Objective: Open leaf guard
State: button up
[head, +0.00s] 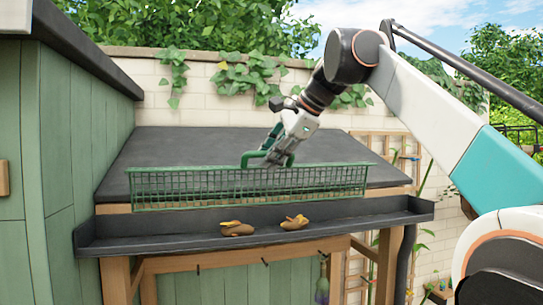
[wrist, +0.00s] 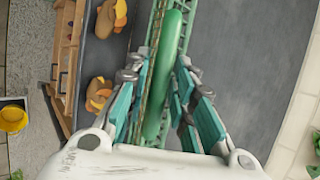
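The leaf guard (head: 200,187) is a long green wire-mesh panel. It stands upright along the roof's lower edge, above the dark gutter (head: 160,241), which is uncovered along its front. A green loop handle (head: 251,158) sits at the guard's upper edge; it also shows in the wrist view (wrist: 172,60). My gripper (head: 270,160) is at the handle. In the wrist view its fingers (wrist: 160,85) straddle the handle, with gaps visible beside it, so it looks open. Whether one finger touches the handle is unclear.
Two brown and yellow leaf clumps (head: 237,229) (head: 295,222) lie in the gutter. The dark sloping roof (head: 160,150) lies behind the guard. A green shed wall (head: 85,130) is at the left. A yellow bucket (wrist: 13,118) stands below in the wrist view.

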jog(key=v, duration=0.7)
jog(key=shift+d+r, duration=0.15)
jog(key=shift+d, duration=0.05)
